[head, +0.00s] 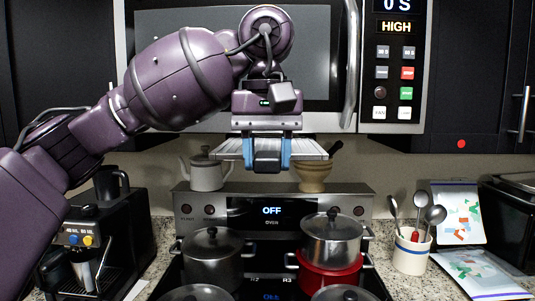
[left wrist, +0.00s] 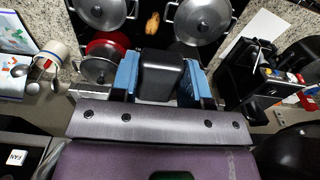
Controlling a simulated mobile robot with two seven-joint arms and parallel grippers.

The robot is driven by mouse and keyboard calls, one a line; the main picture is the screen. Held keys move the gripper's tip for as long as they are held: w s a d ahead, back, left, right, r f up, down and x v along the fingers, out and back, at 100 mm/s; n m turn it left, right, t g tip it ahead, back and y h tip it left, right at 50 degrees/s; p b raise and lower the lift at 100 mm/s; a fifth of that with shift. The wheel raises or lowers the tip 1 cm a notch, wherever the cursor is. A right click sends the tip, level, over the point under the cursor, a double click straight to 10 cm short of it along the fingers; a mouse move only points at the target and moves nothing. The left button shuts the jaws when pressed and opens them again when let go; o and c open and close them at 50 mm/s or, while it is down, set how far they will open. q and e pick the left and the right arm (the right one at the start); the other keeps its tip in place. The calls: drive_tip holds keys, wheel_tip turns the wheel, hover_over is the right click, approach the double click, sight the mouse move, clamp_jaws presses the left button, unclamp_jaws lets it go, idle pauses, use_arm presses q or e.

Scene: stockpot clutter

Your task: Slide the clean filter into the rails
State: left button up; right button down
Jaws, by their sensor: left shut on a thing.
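The filter (head: 308,149) is a flat, pale metal panel with slats. In the head view it lies roughly level just below the microwave (head: 190,120), sticking out on both sides of my left gripper (head: 267,158). My left gripper has blue fingers and is shut on the filter, hiding its middle. In the left wrist view the left gripper (left wrist: 160,78) shows both blue fingers with a dark block between them; the filter is mostly hidden there. The rails cannot be made out under the microwave. My right gripper is in neither view.
Below is a stove with several lidded pots, including a steel pot (head: 331,240) and a red pot (head: 328,274). A white kettle (head: 206,174) and a tan mortar (head: 312,178) stand behind it. A coffee machine (head: 110,235) is left, a utensil crock (head: 411,250) right.

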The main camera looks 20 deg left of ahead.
use_arm(q)
drive_tip(key=shift+s+d, duration=0.15)
drive_tip(key=shift+s, duration=0.4)
drive_tip(key=shift+s+d, duration=0.2)
drive_tip(key=shift+s, duration=0.55)
drive_tip(key=shift+s+d, duration=0.15)
drive_tip(key=shift+s, duration=0.35)
drive_tip(key=shift+s+d, duration=0.15)
drive_tip(key=shift+s, duration=0.35)
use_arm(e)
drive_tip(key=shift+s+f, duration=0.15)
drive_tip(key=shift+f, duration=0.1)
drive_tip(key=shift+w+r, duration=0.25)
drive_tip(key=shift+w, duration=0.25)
use_arm(q)
drive_tip(key=shift+s, duration=0.1)
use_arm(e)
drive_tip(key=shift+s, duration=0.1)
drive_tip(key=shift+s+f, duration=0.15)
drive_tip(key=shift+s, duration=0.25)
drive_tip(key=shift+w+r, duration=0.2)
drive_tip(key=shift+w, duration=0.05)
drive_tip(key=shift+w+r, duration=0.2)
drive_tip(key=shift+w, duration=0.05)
